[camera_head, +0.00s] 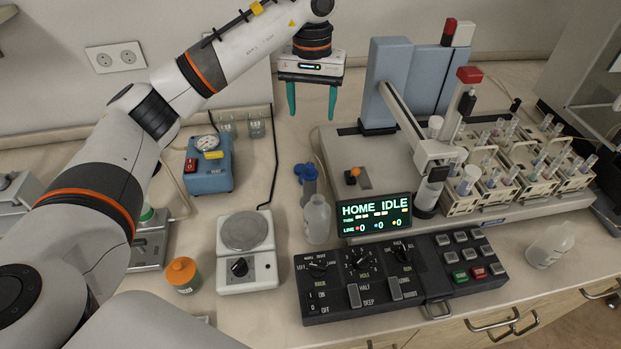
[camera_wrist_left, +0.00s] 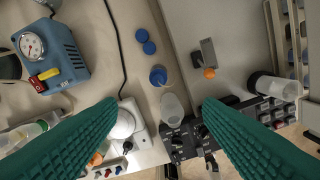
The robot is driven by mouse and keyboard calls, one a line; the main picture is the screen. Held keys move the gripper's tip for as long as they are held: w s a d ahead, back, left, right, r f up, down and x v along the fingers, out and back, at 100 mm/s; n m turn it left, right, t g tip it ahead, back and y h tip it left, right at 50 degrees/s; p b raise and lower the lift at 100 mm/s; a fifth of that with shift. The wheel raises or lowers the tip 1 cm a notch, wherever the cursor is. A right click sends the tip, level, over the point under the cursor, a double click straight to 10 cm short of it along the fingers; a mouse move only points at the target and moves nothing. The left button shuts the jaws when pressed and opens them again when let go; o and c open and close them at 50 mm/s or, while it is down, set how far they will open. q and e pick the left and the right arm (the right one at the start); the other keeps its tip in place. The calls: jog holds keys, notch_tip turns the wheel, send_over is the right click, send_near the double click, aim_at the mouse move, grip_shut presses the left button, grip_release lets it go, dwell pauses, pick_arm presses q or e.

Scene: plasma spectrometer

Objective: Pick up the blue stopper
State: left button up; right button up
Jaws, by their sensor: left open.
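Several blue pieces lie on the bench left of the grey instrument. A blue stopper-like piece (camera_head: 309,187) is beside the clear bottle (camera_head: 317,220); it also shows in the left wrist view (camera_wrist_left: 158,76). Two small round blue pieces, one of them here (camera_wrist_left: 142,35), lie close to it, behind it in the head view. I cannot tell which piece the task names. My left gripper (camera_head: 311,115) points down, open and empty, behind and above these pieces. Its green fingers (camera_wrist_left: 158,103) frame the lower part of the left wrist view. My right gripper is not in view.
The clear bottle stands close to the blue pieces. A white hotplate (camera_head: 262,271), a blue pump with gauge (camera_head: 212,178) and an orange-capped bottle (camera_head: 183,278) stand to the left. A black control panel (camera_head: 330,291) is in front. The grey instrument (camera_head: 335,155) and tube racks are right.

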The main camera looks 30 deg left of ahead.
pick_arm(q)
notch_tip(320, 180, down, 4)
jog(key=f+b, duration=0.1)
jog(key=b, duration=0.3)
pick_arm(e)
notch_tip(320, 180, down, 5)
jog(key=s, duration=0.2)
pick_arm(q)
jog(key=p, duration=0.2)
send_over(310, 165)
jog(key=f, duration=0.6)
jog(key=shift+d+f, duration=0.1)
jog(key=shift+d, duration=0.1)
jog(key=shift+f, duration=0.6)
jog(key=f+p, duration=0.2)
jog(key=f, duration=0.1)
jog(key=shift+a+f, duration=0.2)
jog(key=shift+f, duration=0.45)
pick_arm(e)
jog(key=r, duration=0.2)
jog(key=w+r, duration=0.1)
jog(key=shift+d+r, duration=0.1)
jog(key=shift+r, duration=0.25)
pick_arm(q)
jog(key=shift+c, duration=0.2)
